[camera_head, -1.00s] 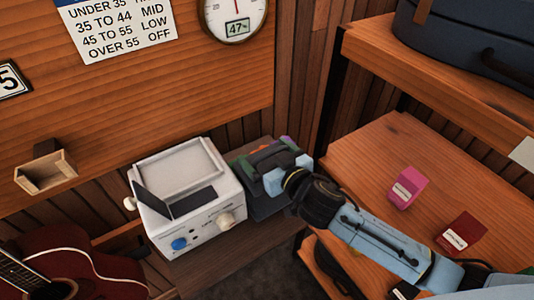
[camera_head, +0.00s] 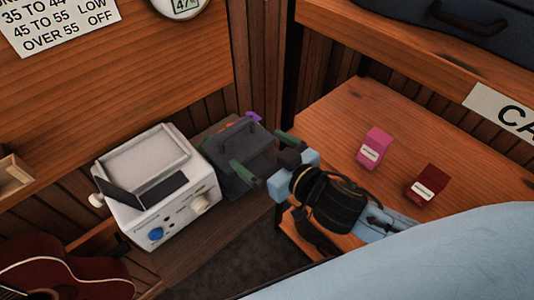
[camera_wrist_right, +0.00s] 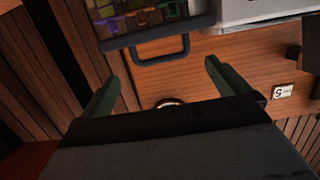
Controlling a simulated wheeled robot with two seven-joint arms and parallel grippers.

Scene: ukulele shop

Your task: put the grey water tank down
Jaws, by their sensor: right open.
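The grey water tank (camera_head: 240,165), a dark grey box with a handle on top, stands on the low wooden ledge just right of the white device. My right gripper (camera_head: 264,156) is open, its two green fingers spread at the tank's right side. In the right wrist view the tank's dark handle (camera_wrist_right: 160,58) lies ahead of the open fingertips (camera_wrist_right: 160,78), apart from them, with nothing between the fingers. The tank's underside is hidden. My left gripper is not in view.
The white device (camera_head: 160,190) with an open top is close beside the tank. A pink box (camera_head: 374,148) and a dark red box (camera_head: 427,186) stand on the wooden shelf (camera_head: 345,115) at right. A red ukulele (camera_head: 60,275) is at lower left.

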